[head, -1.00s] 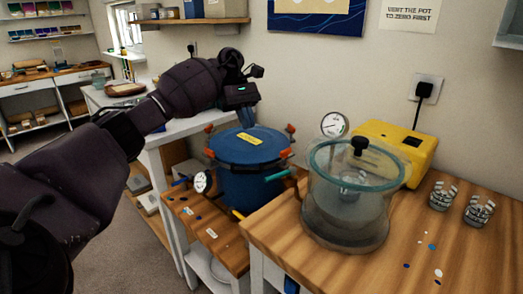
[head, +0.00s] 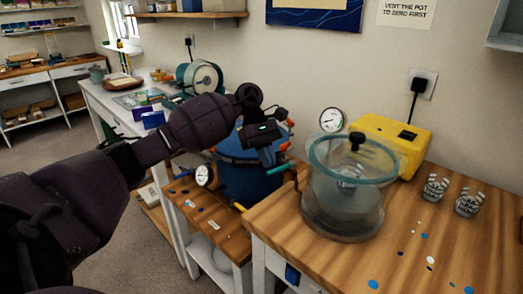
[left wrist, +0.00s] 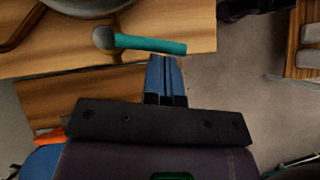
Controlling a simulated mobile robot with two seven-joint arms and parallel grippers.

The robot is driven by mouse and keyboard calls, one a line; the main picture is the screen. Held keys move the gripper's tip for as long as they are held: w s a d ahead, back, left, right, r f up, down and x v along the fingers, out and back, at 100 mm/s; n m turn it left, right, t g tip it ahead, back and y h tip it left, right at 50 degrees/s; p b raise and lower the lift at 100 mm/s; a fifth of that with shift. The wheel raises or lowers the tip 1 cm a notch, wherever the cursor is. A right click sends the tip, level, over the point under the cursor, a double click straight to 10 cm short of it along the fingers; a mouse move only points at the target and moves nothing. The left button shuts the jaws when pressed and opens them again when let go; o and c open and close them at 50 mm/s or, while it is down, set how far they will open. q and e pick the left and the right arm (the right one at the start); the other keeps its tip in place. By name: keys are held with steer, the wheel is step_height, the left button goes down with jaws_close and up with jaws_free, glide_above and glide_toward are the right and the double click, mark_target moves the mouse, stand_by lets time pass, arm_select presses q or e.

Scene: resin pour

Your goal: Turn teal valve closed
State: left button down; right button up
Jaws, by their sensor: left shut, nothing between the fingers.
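The teal valve handle (head: 281,168) sticks out between the blue pot and the clear chamber in the head view. In the left wrist view the teal valve (left wrist: 150,44) lies nearly level, running right from its grey round hub. My left gripper (head: 268,157) is shut and empty, beside the handle. Its blue fingers (left wrist: 164,62) end just below the handle's middle in the left wrist view; I cannot tell whether they touch it. My right gripper is in neither view.
The blue pot (head: 240,180), with a gauge (head: 204,174), stands partly behind my left gripper. The glass-walled chamber (head: 342,210) stands close on the right, before a yellow box (head: 390,145). Two striped cups (head: 467,205) stand farther right on the wooden bench (head: 330,262).

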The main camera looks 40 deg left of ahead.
arm_select(q)
steer(key=shift+d, duration=0.1)
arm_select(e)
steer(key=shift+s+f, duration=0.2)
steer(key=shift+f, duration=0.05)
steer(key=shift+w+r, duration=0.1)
arm_select(q)
steer(key=shift+s+d+n+t+p, duration=0.2)
steer(key=shift+s+n+t+p, duration=0.15)
steer(key=shift+n, duration=0.25)
steer(key=shift+s+d+n+t+p, duration=0.25)
steer(key=shift+d+n+t+p, duration=0.15)
steer(key=shift+n+t, duration=0.5)
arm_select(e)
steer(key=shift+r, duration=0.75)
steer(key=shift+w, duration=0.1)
